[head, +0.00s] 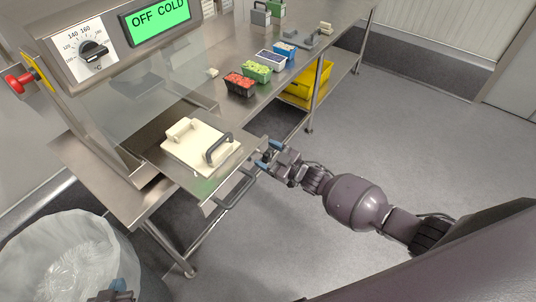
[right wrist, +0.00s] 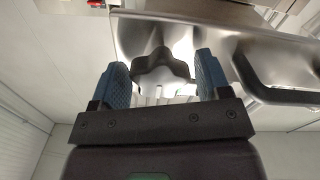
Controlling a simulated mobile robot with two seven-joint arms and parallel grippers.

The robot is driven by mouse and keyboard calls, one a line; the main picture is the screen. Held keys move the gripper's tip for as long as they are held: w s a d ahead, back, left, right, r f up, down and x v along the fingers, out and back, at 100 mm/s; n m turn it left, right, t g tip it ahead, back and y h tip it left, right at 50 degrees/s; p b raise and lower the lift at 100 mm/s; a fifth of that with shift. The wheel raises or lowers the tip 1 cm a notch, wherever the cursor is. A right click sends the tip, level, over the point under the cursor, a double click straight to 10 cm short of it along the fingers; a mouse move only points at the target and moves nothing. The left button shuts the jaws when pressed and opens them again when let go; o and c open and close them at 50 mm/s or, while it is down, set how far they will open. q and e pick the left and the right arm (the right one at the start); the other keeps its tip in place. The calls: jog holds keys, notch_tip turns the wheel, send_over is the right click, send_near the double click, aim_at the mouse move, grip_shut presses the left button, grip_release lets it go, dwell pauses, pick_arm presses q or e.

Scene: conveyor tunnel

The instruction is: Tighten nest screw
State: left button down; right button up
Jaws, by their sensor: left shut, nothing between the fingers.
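The nest screw's dark lobed knob (right wrist: 163,68) shows in the right wrist view, below the front of a metal plate. My right gripper (right wrist: 161,82) is open, with blue-padded fingers on either side of the knob. A gap shows at each side; I cannot tell how deep the knob sits between them. In the head view my right gripper (head: 268,155) is at the right edge of the metal nest tray (head: 177,181), and the knob cannot be made out. A cream block (head: 190,143) with a dark handle lies on the tray. My left gripper (head: 119,286) is at the bottom left, mostly cut off, and shut.
The machine's display (head: 158,17) reads OFF COLD, beside a temperature dial (head: 94,50) and a red stop button (head: 19,82). A grey handle (head: 234,190) sticks out in front of the tray. Food punnets (head: 240,84) stand on the bench. A lined bin (head: 62,255) is at lower left.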

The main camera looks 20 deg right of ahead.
jog(key=shift+s+d, duration=0.1)
jog(key=shift+s, duration=0.1)
jog(key=shift+s+d, duration=0.3)
jog(key=v, duration=0.9)
jog(key=shift+s, duration=0.25)
jog(key=shift+d, duration=0.15)
jog(key=shift+c, duration=0.3)
dwell(0.3)
